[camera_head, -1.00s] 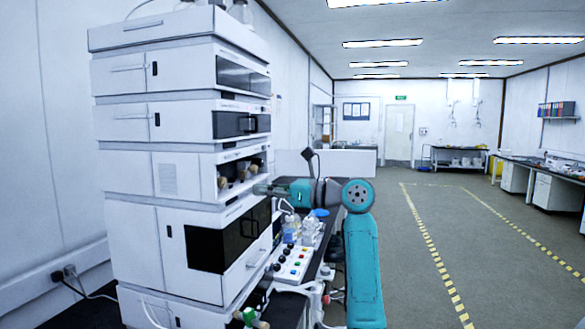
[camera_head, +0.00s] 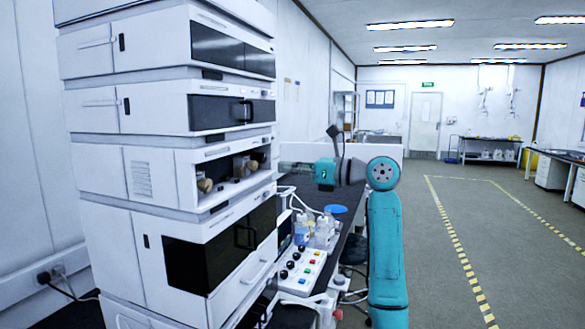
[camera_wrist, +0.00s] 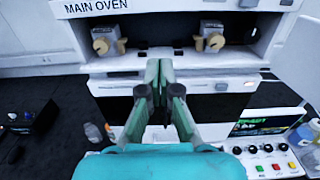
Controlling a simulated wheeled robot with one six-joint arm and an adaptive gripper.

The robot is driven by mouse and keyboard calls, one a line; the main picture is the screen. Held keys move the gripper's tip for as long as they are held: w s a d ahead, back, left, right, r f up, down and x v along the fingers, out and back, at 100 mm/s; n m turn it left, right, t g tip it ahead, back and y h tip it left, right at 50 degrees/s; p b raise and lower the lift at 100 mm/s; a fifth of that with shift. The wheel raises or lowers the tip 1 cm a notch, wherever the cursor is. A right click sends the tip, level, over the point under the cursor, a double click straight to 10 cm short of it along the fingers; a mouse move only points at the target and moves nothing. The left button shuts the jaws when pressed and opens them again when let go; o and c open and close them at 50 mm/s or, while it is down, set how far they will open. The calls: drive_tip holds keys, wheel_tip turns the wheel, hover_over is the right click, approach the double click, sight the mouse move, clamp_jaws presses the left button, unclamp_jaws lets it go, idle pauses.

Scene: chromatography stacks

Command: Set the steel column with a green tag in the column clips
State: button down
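The oven compartment marked "MAIN OVEN" (camera_wrist: 96,6) is straight ahead in the wrist view. It holds two grey blocks with tan round knobs, one left (camera_wrist: 108,40) and one right (camera_wrist: 210,38). Small dark fittings (camera_wrist: 178,52) sit between them; I cannot tell whether these are the column clips. The open compartment also shows in the head view (camera_head: 222,180). My gripper (camera_wrist: 159,66) points at its lower front edge, fingertips together, with nothing clearly visible between them. I cannot make out the steel column or its green tag in either view.
The white instrument stack (camera_head: 150,115) fills the left. A control box with coloured buttons (camera_head: 302,270), bottles (camera_head: 320,234) and a blue lid (camera_head: 336,209) stand on the dark bench beside it. Open floor (camera_head: 410,240) lies to the right.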

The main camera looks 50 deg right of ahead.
drive_tip(key=shift+f+x, duration=0.15)
drive_tip(key=shift+x, duration=2.3)
drive_tip(key=shift+f+x, duration=0.2)
drive_tip(key=shift+x, duration=2.3)
drive_tip(key=shift+f+x, duration=0.15)
drive_tip(key=shift+x, duration=2.3)
drive_tip(key=shift+w+a+f, duration=0.1)
drive_tip(key=shift+w+f, duration=0.05)
drive_tip(key=shift+w, duration=0.05)
drive_tip(key=shift+f, duration=0.65)
drive_tip(key=c, duration=1.4)
unclamp_jaws()
drive_tip(key=shift+o, duration=0.2)
drive_tip(key=shift+s, duration=0.1)
